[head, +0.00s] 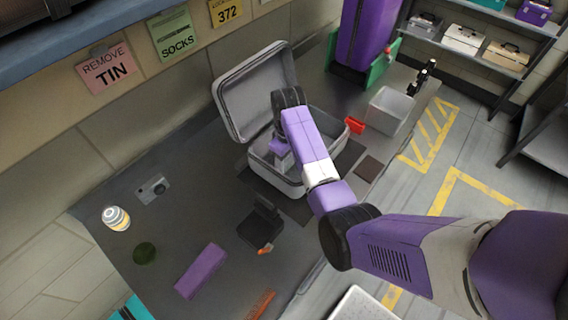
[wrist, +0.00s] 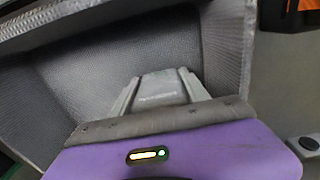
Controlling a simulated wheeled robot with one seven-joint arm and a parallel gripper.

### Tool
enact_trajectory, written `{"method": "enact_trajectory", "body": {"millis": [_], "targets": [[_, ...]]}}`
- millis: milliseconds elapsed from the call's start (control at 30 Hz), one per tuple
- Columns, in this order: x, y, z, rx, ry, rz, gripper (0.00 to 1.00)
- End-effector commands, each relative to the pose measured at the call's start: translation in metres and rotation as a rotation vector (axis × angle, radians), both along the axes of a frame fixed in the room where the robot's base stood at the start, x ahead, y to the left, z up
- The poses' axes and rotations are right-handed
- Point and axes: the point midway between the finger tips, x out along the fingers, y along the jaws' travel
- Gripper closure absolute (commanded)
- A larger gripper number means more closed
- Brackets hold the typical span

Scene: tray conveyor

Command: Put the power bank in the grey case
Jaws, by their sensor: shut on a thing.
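The grey case (head: 262,174) stands open on the dark table, with its lid (head: 258,85) raised at the back left. My gripper (head: 284,161) reaches down into the case from above. In the wrist view my gripper (wrist: 160,76) is shut on a pale grey block (wrist: 160,88), which I take to be the power bank; only part of it shows between the fingers. The case's grey textured lining (wrist: 75,85) lies around and beyond it. I cannot tell whether the block touches the case floor. My arm hides part of the case in the head view.

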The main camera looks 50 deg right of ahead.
Motion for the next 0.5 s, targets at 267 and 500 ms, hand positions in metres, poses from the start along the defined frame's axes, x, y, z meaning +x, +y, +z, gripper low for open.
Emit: {"method": "enact_trajectory", "body": {"millis": [267, 500], "targets": [[0.0002, -0.0006, 0.0004, -0.001, -0.001, 0.0, 0.97], [-0.0001, -0.0004, -0.0017, 0.0, 0.0, 0.0, 0.26]]}}
